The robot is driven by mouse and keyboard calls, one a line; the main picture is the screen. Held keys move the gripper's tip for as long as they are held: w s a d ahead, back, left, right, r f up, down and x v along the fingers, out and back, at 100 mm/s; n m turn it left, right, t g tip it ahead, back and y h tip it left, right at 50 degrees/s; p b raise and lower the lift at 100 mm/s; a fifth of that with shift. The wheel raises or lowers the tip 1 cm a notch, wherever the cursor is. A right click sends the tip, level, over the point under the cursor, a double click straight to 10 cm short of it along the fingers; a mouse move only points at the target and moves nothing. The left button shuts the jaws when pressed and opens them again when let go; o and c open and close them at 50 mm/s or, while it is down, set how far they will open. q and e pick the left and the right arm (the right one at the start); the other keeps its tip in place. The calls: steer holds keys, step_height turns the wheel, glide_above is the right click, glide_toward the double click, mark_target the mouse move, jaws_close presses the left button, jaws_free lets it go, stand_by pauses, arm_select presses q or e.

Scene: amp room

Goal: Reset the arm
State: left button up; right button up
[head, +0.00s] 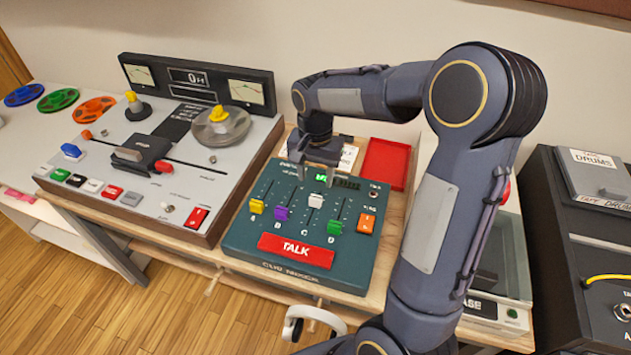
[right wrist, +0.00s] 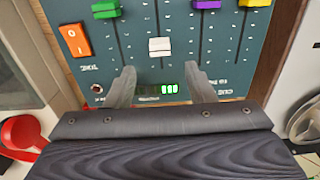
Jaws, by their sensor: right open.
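My right arm reaches in from the right in the head view and bends down over the teal mixer console (head: 272,240). My right gripper (head: 315,178) is open and empty above the console's upper part, by the small green-lit display. In the right wrist view its two fingers (right wrist: 162,88) stand apart, with the white slider knob (right wrist: 160,46) beyond the gap between them. The white knob (head: 316,201) sits higher than the yellow, purple and green knobs in the head view. My left gripper is not in view.
A tape machine (head: 165,150) stands left of the console, with coloured reels (head: 56,99) beyond it. A red tray (head: 385,163) lies behind the console. A black amplifier box (head: 590,210) stands at the right. A white headset-like object (head: 312,318) hangs at the front edge.

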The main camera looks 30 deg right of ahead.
steer(key=shift+r, duration=0.1)
stand_by(0.4)
steer(key=s+a+r+n+t+y+p, duration=0.1)
steer(key=s+a+r+n, duration=0.3)
steer(key=s, duration=0.6)
steer(key=s+a+r+n+t+y+p, duration=0.1)
steer(key=s+a+r+n+t, duration=0.3)
steer(key=s, duration=0.7)
steer(key=shift+a+r+t+y+p, duration=0.2)
steer(key=shift+a+t+y+p, duration=0.15)
steer(key=shift+y, duration=0.55)
steer(key=shift+s, duration=0.1)
